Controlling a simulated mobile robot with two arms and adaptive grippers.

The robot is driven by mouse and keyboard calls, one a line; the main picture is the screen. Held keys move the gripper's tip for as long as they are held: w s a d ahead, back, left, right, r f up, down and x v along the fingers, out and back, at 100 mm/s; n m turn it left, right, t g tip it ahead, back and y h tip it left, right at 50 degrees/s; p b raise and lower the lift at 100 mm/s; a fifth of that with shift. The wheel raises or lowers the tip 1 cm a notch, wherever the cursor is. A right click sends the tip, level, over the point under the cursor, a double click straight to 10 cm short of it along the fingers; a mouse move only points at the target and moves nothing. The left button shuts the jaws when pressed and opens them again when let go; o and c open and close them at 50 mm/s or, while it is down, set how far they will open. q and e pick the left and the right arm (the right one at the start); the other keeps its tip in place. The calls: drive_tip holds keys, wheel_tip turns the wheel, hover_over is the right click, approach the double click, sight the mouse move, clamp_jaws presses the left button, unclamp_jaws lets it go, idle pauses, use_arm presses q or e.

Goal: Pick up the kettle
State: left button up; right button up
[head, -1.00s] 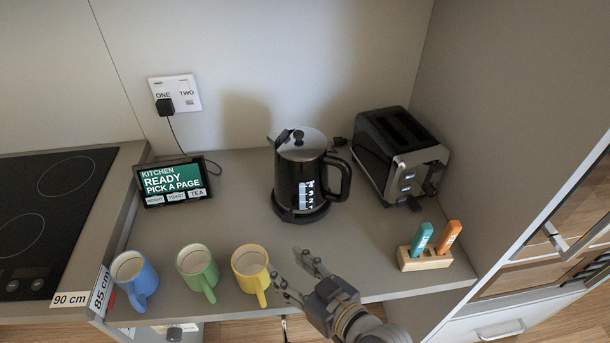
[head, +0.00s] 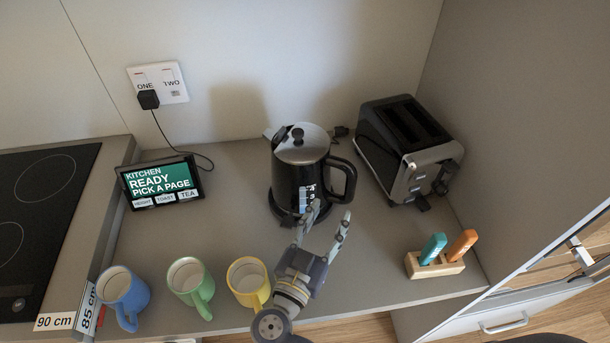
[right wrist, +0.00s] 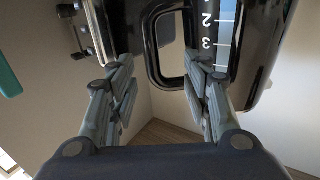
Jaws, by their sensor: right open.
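The black kettle (head: 290,180) with a silver lid stands upright on its base at the back middle of the counter in the head view. Its handle (head: 350,180) points right. My right gripper (head: 331,212) is open and empty, in front of the kettle, its fingers pointing at the handle side. In the right wrist view the kettle (right wrist: 262,50) with its numbered gauge is at the right. The handle (right wrist: 154,55) shows between the two spread fingers (right wrist: 160,75), seemingly beyond the tips; I see no contact. My left gripper is not in view.
The toaster (head: 408,150) stands close to the right of the handle. Blue (head: 124,293), green (head: 190,284) and yellow (head: 248,278) mugs line the front left. A wooden block (head: 435,265) with teal and orange items is at the right. A screen (head: 160,182) stands at the left.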

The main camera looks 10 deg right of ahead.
sight(348, 193)
drive_tip(key=x, duration=0.2)
drive_tip(key=p+x, duration=0.1)
drive_tip(key=x, duration=0.1)
drive_tip(key=shift+d+f, duration=0.1)
drive_tip(key=shift+d, duration=0.25)
drive_tip(key=shift+w+d+f, duration=0.1)
drive_tip(key=shift+w+d, duration=0.25)
drive_tip(key=shift+w, duration=0.2)
drive_tip(key=x, duration=0.1)
drive_tip(key=p+x, duration=0.1)
drive_tip(key=x, duration=0.2)
drive_tip(key=shift+s+d+f+p, duration=0.1)
drive_tip(key=shift+d+f+p, duration=0.25)
drive_tip(key=shift+d, duration=0.1)
drive_tip(key=shift+w+d+f, duration=0.1)
drive_tip(key=shift+w+d, duration=0.1)
drive_tip(key=shift+w, duration=0.1)
drive_tip(key=shift+s+a, duration=0.1)
drive_tip(key=shift+c, duration=0.4)
